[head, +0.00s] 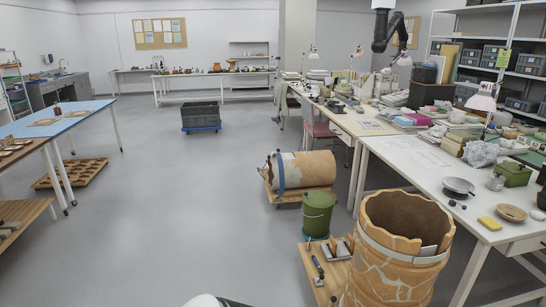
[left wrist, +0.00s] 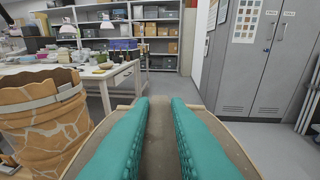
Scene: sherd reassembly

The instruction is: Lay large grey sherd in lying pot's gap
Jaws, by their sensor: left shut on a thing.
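The large grey sherd (left wrist: 158,128) is in the left wrist view, a broad grey-brown piece with a tan edge. My left gripper (left wrist: 159,100), with teal ribbed fingers, is shut on it; the fingers cover much of its surface. The lying pot (head: 310,169) is in the head view, an orange-tan cylinder on its side on a low wooden base, with a blue band near its left end. A pale area shows on its left part; I cannot make out the gap clearly. The sherd and left gripper do not show in the head view. My right gripper is in neither view.
A cracked standing pot (head: 385,275) with a pale band is at the front right; it also shows in the left wrist view (left wrist: 45,125). A green bin (head: 319,213) stands before the lying pot. A long white table (head: 425,170) runs along the right. The floor left of the lying pot is clear.

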